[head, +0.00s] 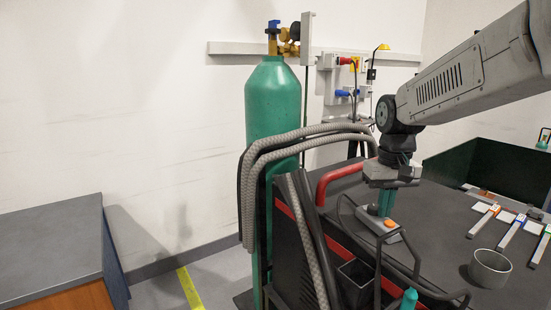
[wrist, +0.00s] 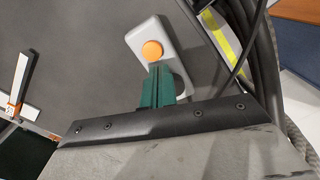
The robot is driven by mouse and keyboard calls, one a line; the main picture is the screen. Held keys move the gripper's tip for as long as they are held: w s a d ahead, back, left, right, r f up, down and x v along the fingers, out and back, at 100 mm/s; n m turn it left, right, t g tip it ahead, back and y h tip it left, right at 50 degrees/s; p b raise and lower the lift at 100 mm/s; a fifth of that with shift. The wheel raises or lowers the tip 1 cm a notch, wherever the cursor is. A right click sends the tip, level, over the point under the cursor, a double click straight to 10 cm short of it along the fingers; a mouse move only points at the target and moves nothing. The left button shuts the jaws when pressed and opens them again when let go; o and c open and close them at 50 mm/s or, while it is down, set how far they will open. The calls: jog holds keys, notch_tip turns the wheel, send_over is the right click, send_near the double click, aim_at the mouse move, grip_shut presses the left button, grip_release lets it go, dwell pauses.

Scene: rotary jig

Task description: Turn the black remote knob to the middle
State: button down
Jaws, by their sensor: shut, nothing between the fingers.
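The remote (head: 378,225) is a small light grey box with an orange button, lying on the dark top of the cart. In the wrist view the remote (wrist: 141,34) has its orange button (wrist: 152,51) just beyond my fingertips. My gripper (head: 384,211) points down over the remote's far end, with its green fingers shut and empty. In the wrist view my gripper (wrist: 160,72) covers much of the remote's near end. The black knob is mostly hidden by the fingers, so I cannot tell its angle or whether they touch it.
A green gas cylinder (head: 272,105) with grey hoses (head: 246,190) stands left of the cart. A red handle (head: 335,178) and a black rail are close to the remote. A metal cup (head: 490,268) and several coloured clamps lie to the right; the cart top between is clear.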

jog(key=shift+w+a, duration=0.3)
jog(key=shift+w, duration=0.2)
dwell(0.8)
jog(key=shift+a, duration=0.7)
dwell(0.4)
jog(key=shift+s, duration=0.15)
jog(key=shift+s+a, duration=0.1)
jog(key=shift+s, duration=0.15)
jog(key=shift+r, duration=3.05)
